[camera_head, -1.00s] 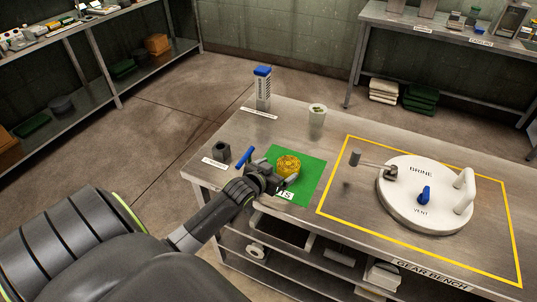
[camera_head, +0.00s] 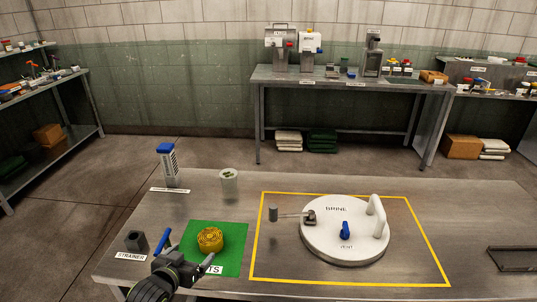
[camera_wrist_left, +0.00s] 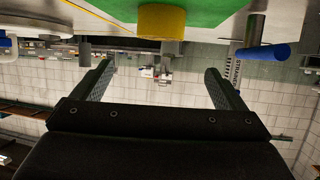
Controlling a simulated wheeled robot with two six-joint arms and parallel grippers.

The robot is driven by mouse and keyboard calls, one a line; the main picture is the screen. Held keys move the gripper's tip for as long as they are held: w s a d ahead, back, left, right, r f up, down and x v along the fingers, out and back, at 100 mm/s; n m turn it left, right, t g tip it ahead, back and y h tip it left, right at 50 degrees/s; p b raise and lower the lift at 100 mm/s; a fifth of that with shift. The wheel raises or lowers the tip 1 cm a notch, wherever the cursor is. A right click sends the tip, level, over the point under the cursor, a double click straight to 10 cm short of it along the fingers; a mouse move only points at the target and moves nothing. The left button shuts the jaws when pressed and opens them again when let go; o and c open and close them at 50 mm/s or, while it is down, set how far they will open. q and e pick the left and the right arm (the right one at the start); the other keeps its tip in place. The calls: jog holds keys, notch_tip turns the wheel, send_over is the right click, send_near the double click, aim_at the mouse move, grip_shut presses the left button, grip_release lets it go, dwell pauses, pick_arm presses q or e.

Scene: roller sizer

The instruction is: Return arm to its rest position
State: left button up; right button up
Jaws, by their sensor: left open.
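My left gripper (camera_head: 188,254) is at the front left edge of the bench (camera_head: 455,228), in front of the green mat (camera_head: 232,262). Its two fingers are apart with nothing between them; the left wrist view shows the empty gap (camera_wrist_left: 158,70). A round yellow ridged piece (camera_head: 210,239) sits on the green mat, beyond the fingers and apart from them. It also shows at the top of the left wrist view (camera_wrist_left: 161,22). My arm and gripper hide part of the mat's label. My right gripper is not in view.
A blue-handled tool (camera_head: 161,242) and a dark holder (camera_head: 135,241) stand close to the left of my gripper. A white round lid (camera_head: 325,250) with handles lies in the yellow outline. A blue-capped bottle (camera_head: 168,166) and a cup (camera_head: 229,182) stand behind.

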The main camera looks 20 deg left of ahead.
pick_arm(q)
jog(key=s+d+f+g, duration=0.1)
jog(key=s+d+g, duration=0.15)
jog(key=s, duration=0.65)
jog(key=s+d+g, duration=0.2)
jog(key=s+g, duration=0.2)
jog(key=s, duration=0.5)
jog(key=s+d+f+g, duration=0.1)
jog(key=s+d+g, duration=0.2)
jog(key=s, duration=0.6)
notch_tip(320, 180, down, 24)
jog(key=a+g, duration=0.2)
jog(key=s+d+f, duration=0.1)
jog(key=s+f, duration=1.4)
jog(key=f, duration=0.2)
jog(key=shift+d+g, duration=0.25)
jog(key=shift+g, duration=0.1)
jog(key=shift+s, duration=0.1)
